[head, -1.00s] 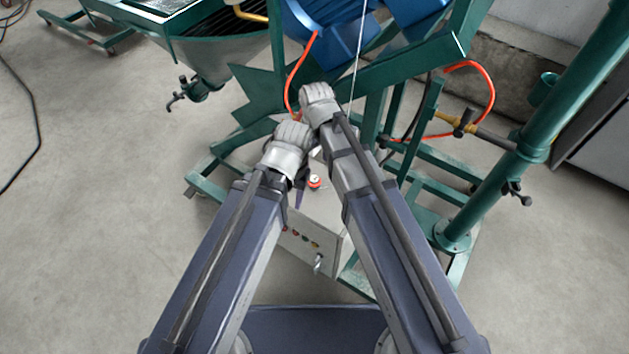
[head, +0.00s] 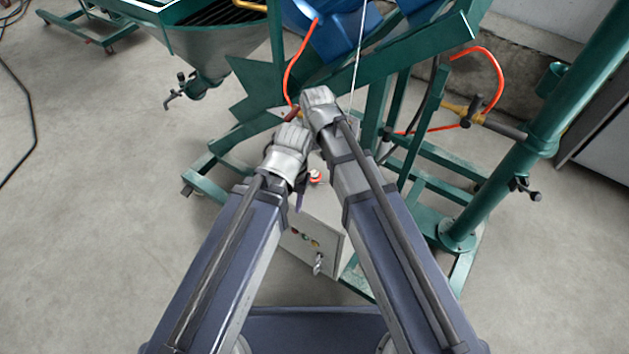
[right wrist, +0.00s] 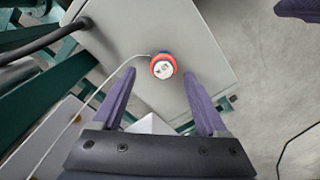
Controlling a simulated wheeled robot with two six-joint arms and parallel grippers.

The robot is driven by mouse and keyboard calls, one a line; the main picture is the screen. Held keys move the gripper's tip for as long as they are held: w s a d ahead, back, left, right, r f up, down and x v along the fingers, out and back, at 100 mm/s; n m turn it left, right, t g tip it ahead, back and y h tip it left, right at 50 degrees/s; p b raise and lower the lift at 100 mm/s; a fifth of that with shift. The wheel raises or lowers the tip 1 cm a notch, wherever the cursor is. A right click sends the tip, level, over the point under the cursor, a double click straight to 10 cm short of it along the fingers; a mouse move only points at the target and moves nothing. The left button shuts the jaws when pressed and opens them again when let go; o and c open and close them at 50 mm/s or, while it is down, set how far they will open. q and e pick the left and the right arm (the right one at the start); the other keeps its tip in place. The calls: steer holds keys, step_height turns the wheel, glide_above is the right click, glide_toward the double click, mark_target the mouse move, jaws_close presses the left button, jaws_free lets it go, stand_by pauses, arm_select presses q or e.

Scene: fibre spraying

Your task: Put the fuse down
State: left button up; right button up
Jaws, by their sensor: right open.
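A small round thing (right wrist: 163,66) with a red-orange rim and a white marked top sits over the grey box in the right wrist view. It may be the fuse, but I cannot tell it from a button. It also shows partly in the head view (head: 316,176), between my arms. My right gripper (right wrist: 159,73) is open; its purple fingers point toward this thing, with nothing clearly held between them. In the head view its fingers are hidden behind the arm. Of my left gripper, one purple finger (head: 299,200) shows below the wrist; its opening is hidden.
The grey control box (head: 320,222) has coloured buttons on its front. A green steel frame (head: 420,175) and a thick green post (head: 575,95) stand close around it. An orange hose (head: 498,80) and a thin white cord (right wrist: 105,82) run nearby.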

mark_target(315, 173)
steer(key=shift+a+f+b, duration=0.15)
steer(key=shift+f+b, duration=1.2)
steer(key=shift+a+f+b, duration=0.1)
steer(key=shift+f+b, duration=1.2)
steer(key=shift+r, duration=0.1)
steer(key=shift+c, duration=0.2)
jaws_close()
